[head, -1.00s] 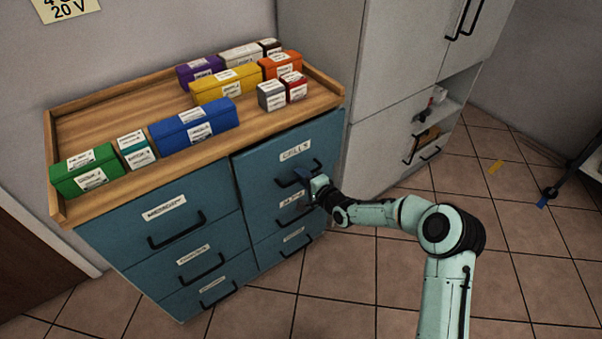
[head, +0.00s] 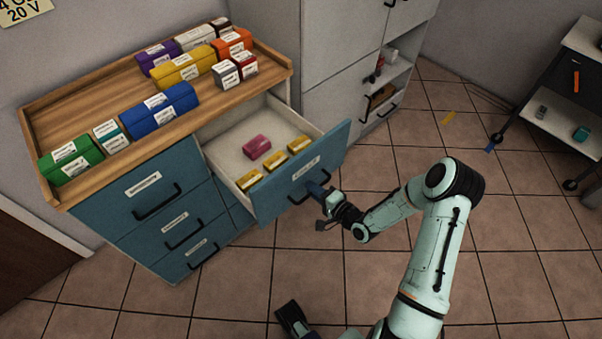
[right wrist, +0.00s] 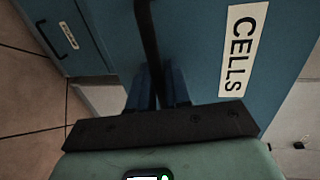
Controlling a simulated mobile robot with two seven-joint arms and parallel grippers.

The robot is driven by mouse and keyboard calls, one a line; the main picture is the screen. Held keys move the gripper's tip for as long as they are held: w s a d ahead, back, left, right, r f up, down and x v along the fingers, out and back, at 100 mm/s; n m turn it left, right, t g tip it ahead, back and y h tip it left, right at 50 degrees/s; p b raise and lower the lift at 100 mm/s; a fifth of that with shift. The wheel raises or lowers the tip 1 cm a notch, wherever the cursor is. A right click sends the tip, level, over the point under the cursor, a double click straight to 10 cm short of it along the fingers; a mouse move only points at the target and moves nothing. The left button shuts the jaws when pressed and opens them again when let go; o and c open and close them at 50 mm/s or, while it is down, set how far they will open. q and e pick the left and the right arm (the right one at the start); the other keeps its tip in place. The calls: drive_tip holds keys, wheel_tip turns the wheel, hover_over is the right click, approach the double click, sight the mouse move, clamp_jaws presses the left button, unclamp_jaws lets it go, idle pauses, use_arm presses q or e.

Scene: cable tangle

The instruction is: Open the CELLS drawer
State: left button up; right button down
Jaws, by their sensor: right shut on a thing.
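The CELLS drawer (head: 332,150) is pulled well out of the blue cabinet, at the top of its right column. Its label (right wrist: 241,50) shows large in the right wrist view. Inside lie a pink box (head: 257,147) and three yellow boxes (head: 274,161) along the front. My right gripper (head: 317,190) is at the front of the drawer, with its blue fingers shut on the dark bar handle (right wrist: 149,45). The fingers hide part of the handle.
Colored boxes, such as a blue one (head: 162,110), stand on the wooden cabinet top (head: 100,97). Closed drawers (head: 152,187) fill the left column. A grey cupboard (head: 345,60) stands behind at right. A wheeled cart (head: 560,97) is at far right. The tiled floor (head: 400,150) between is mostly clear.

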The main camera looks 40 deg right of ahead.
drive_tip(key=shift+f+p+v, duration=0.25)
drive_tip(key=shift+v, duration=1)
drive_tip(key=shift+f+p+v, duration=0.25)
drive_tip(key=shift+v, duration=0.95)
drive_tip(key=shift+s, duration=0.1)
drive_tip(key=c, duration=1.3)
unclamp_jaws()
drive_tip(key=p+v, duration=0.1)
drive_tip(key=v, duration=1.2)
drive_tip(key=shift+s+d, duration=0.15)
drive_tip(key=shift+s, duration=0.05)
